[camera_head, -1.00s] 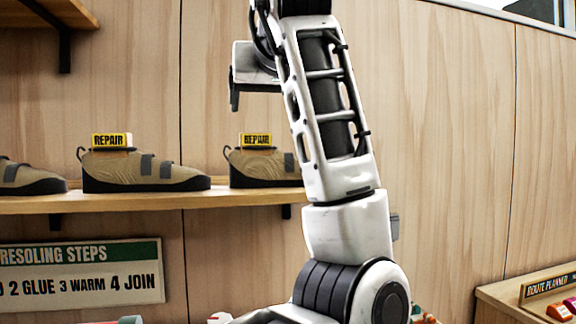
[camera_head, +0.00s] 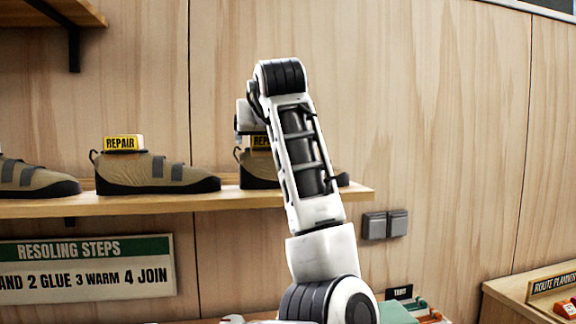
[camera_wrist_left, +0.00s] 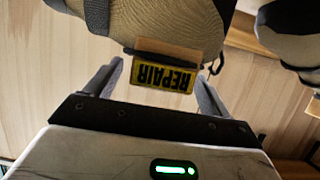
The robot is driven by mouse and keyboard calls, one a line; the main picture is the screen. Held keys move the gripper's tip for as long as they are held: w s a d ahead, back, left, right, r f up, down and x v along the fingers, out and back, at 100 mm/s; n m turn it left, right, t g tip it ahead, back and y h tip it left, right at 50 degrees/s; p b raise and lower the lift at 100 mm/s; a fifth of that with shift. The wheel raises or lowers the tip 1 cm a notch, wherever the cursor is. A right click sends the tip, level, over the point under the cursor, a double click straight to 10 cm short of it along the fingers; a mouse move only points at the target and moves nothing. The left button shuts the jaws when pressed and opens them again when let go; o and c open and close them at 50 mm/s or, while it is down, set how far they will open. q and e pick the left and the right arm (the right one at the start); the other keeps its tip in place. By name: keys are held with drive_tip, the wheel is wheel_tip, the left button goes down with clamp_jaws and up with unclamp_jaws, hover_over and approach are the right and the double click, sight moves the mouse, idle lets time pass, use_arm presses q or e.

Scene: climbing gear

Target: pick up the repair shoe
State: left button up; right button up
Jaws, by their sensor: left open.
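Tan repair shoes with dark soles and yellow REPAIR tags stand on a wooden shelf (camera_head: 220,200) in the head view. The rightmost repair shoe (camera_head: 258,165) is partly hidden by my left arm; another repair shoe (camera_head: 150,172) stands left of it. In the left wrist view, a repair shoe (camera_wrist_left: 165,20) shows upside down at the top, with its tag (camera_wrist_left: 162,77) towards me. My left gripper (camera_wrist_left: 155,85) is open, its fingers on either side of the tag, with gaps visible. In the head view this gripper is mostly hidden behind the arm. My right gripper is not in view.
Another shoe (camera_head: 35,178) stands at the shelf's left end. A second shoe (camera_wrist_left: 285,45) is at the upper right in the wrist view. A resoling sign (camera_head: 85,265) hangs below the shelf. Grey switches (camera_head: 385,225) sit on the wall, right of the shelf's end.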

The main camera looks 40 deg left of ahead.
use_arm(q)
drive_tip(key=shift+r, duration=0.1)
clamp_jaws()
